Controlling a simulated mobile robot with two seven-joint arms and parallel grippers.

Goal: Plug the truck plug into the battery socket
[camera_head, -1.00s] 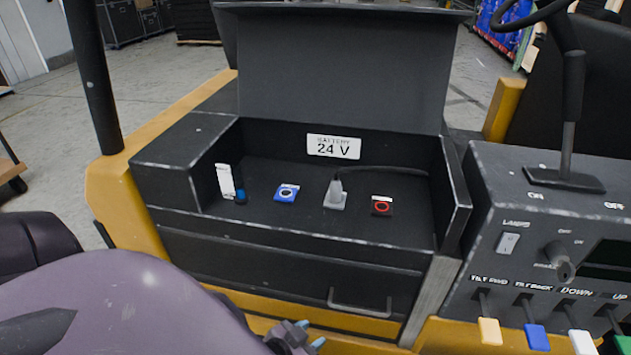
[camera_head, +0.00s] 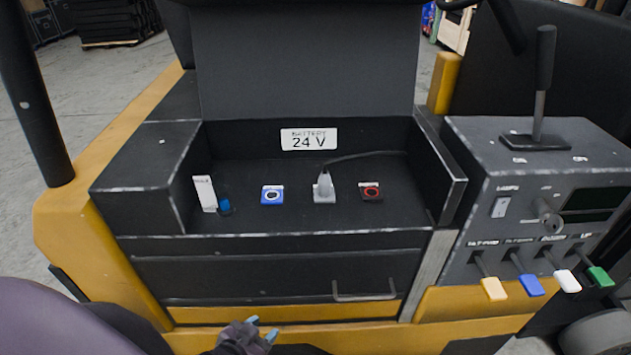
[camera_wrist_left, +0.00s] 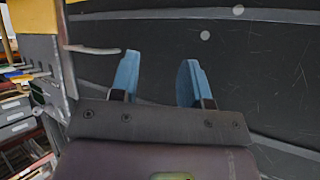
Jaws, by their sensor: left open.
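A grey plug-like piece with a black cable (camera_head: 324,188) stands in the open battery compartment (camera_head: 290,222), under a "BATTERY 24 V" label. A blue square fitting with a round ring (camera_head: 272,195) is to its left. A red-ringed dark fitting (camera_head: 371,191) is to its right. I cannot tell whether the grey piece sits in a socket. My left gripper (camera_head: 263,329) is low in front of the compartment, below its drawer front, apart from these pieces. In the left wrist view its blue fingers (camera_wrist_left: 160,75) are spread with nothing between them. My right gripper is out of view.
A white tag (camera_head: 204,193) and a small blue piece (camera_head: 224,206) are at the compartment's left. The raised lid (camera_head: 305,65) stands behind. A drawer handle (camera_head: 364,291) juts from the front. A control console (camera_head: 530,215) with coloured levers is at the right.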

